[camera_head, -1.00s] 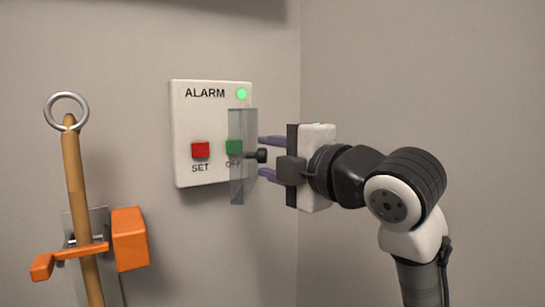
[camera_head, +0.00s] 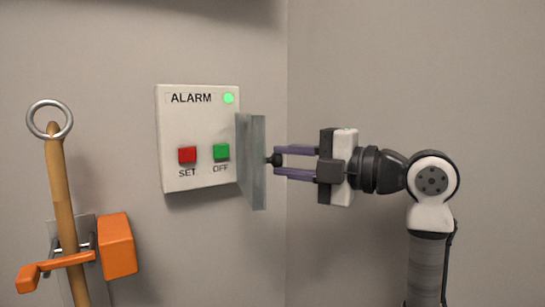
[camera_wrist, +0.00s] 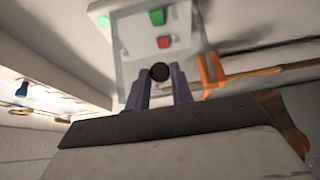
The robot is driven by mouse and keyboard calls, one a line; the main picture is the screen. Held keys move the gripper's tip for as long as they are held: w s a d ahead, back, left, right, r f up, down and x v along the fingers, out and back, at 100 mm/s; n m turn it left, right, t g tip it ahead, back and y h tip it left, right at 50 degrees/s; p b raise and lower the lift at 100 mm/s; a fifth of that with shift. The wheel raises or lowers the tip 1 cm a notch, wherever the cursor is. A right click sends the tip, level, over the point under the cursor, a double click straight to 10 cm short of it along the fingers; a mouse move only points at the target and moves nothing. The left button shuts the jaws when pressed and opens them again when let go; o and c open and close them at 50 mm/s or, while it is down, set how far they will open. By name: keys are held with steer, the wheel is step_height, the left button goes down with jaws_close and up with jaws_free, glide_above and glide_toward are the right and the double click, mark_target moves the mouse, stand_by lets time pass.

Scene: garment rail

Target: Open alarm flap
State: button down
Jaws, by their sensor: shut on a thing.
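The white alarm box (camera_head: 198,120) is on the wall in the head view, with a red SET button (camera_head: 187,155), a green OFF button (camera_head: 221,152) and a lit green lamp (camera_head: 229,98). The clear flap (camera_head: 254,165) stands swung out from the box's right side, and both buttons show uncovered in the head view. My gripper (camera_head: 277,161) is to the right of the flap, its purple fingers shut on the flap's dark knob. In the wrist view the round black knob (camera_wrist: 159,72) sits between the fingertips, with the clear flap (camera_wrist: 135,40) behind it.
A wooden pole with a metal ring (camera_head: 62,190) stands at the left in an orange clamp holder (camera_head: 117,245). The wall corner is behind my gripper. The wall between the box and the holder is bare.

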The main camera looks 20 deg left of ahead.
steer(key=shift+w+d+n+g, duration=0.3)
steer(key=shift+w+n+g, duration=0.1)
steer(key=shift+g, duration=0.2)
steer(key=c, duration=1.2)
jaws_free()
steer(key=shift+c, duration=0.2)
